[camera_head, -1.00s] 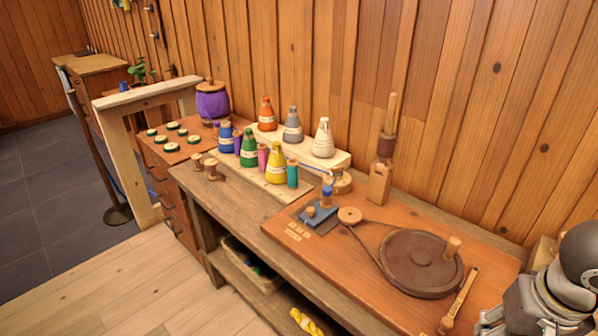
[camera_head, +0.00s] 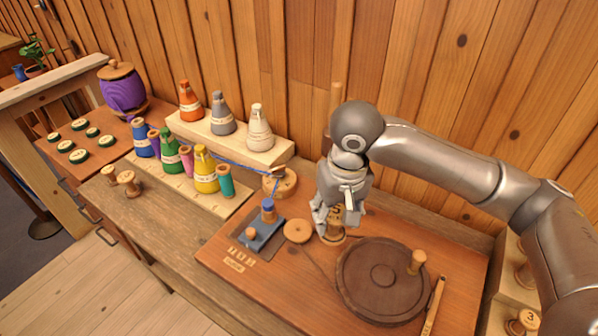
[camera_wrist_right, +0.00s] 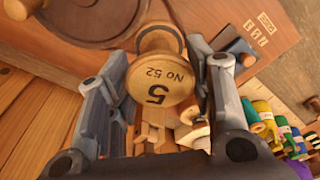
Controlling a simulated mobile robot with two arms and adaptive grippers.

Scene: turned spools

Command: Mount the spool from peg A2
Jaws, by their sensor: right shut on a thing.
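My right gripper (camera_head: 331,222) is shut on a pale wooden spool (camera_head: 337,212) above the winder board, beside the small pulley and behind the large wheel. Whether the spool touches the board or a spindle cannot be told. The winder has a dark large wheel (camera_head: 382,281) with a knob and a small pulley (camera_head: 297,231). My left gripper is not in view.
A blue block (camera_head: 262,233) with a small peg and bobbin stands left of the pulley. Several coloured thread cones stand further left, with a white cone (camera_head: 260,130) on a raised block. Numbered spools (camera_head: 524,321) stand at the lower right. An upright post is partly hidden behind my arm.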

